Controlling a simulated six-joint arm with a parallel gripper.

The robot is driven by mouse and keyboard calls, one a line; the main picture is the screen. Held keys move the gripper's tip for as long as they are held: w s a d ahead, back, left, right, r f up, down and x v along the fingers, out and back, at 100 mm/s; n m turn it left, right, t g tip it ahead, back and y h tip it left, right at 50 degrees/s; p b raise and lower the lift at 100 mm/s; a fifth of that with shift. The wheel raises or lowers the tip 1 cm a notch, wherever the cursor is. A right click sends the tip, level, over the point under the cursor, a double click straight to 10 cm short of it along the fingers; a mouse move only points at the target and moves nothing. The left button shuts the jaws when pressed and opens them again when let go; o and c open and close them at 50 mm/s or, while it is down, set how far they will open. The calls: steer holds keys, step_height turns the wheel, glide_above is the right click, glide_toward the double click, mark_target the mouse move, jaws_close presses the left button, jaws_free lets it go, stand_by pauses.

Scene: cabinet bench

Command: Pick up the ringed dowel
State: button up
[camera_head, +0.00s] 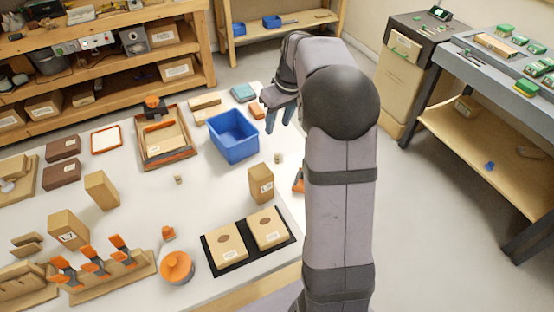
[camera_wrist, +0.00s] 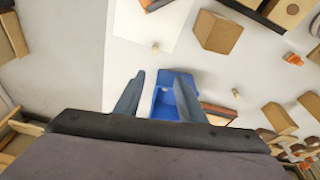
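Two small tan dowels stand on the white bench: one (camera_head: 277,158) right of the blue bin, one (camera_head: 178,180) left of it. Both are too small to tell which has a ring. One dowel (camera_wrist: 155,46) shows in the wrist view, beyond the fingertips, near an upright cardboard box (camera_wrist: 218,32). My gripper (camera_head: 279,125) is above the bench's far right edge, beside the blue bin. In the wrist view my gripper (camera_wrist: 163,76) has its fingers apart with nothing held between them.
The blue bin (camera_head: 233,138) stands near the gripper. An upright box (camera_head: 260,184) and a black tray (camera_head: 288,236) with two boxes stand nearer. Orange clamps (camera_head: 95,260) and several brown boxes fill the left side.

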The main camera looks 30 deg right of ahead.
steer(key=w+d, duration=0.1)
glide_above(277, 153)
steer(key=s, duration=0.2)
step_height(277, 153, down, 10)
steer(key=shift+p+x, duration=1.2)
steer(key=shift+x, duration=2.35)
steer(key=shift+w+d, duration=0.1)
steer(key=shift+d, duration=0.1)
jaws_close()
